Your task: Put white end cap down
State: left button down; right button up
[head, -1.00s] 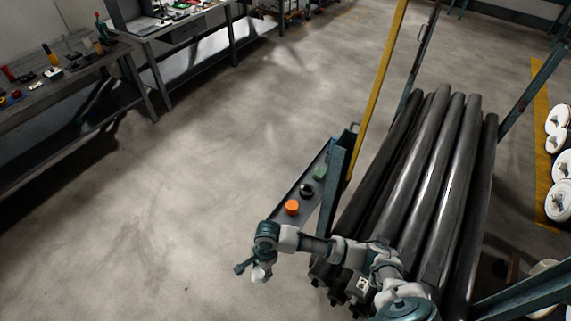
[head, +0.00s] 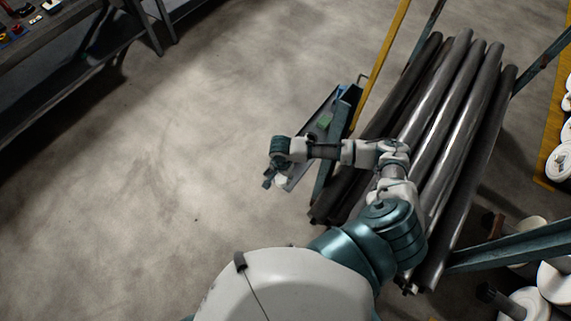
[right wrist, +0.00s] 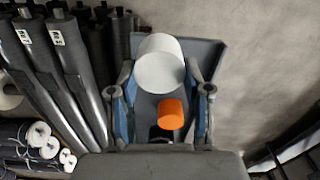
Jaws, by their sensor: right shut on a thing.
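My right gripper (head: 272,179) is shut on the white end cap (right wrist: 160,62). The cap shows between its two fingers (right wrist: 163,88) in the right wrist view, and as a small white spot (head: 281,181) in the head view. The cap overlaps the near end of the narrow grey tray (right wrist: 207,52). I cannot tell whether it touches the tray. An orange cap (right wrist: 171,113) lies in the tray beside it, with a dark piece (right wrist: 163,134) partly hidden beyond. A green cap (head: 325,120) shows farther up the tray. My left gripper is not in view.
Several long dark rolls (head: 440,110) lie on a rack right of the tray. A yellow post (head: 385,60) rises behind the tray. A workbench (head: 70,50) stands at upper left. The floor between is clear.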

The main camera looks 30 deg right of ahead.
jog(key=w+d, duration=0.3)
jog(key=shift+w+d+f, duration=0.3)
jog(key=shift+w+d, duration=0.05)
jog(key=shift+w+d+f, duration=0.1)
jog(key=shift+d+f, duration=0.05)
notch_tip(320, 180, down, 3)
jog(key=shift+a+f, duration=0.1)
jog(key=shift+a, duration=0.25)
jog(key=shift+c, duration=0.4)
jog(key=o, duration=1)
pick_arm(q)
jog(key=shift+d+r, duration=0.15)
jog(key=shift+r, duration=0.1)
pick_arm(e)
jog(key=shift+d, duration=0.1)
notch_tip(320, 180, up, 12)
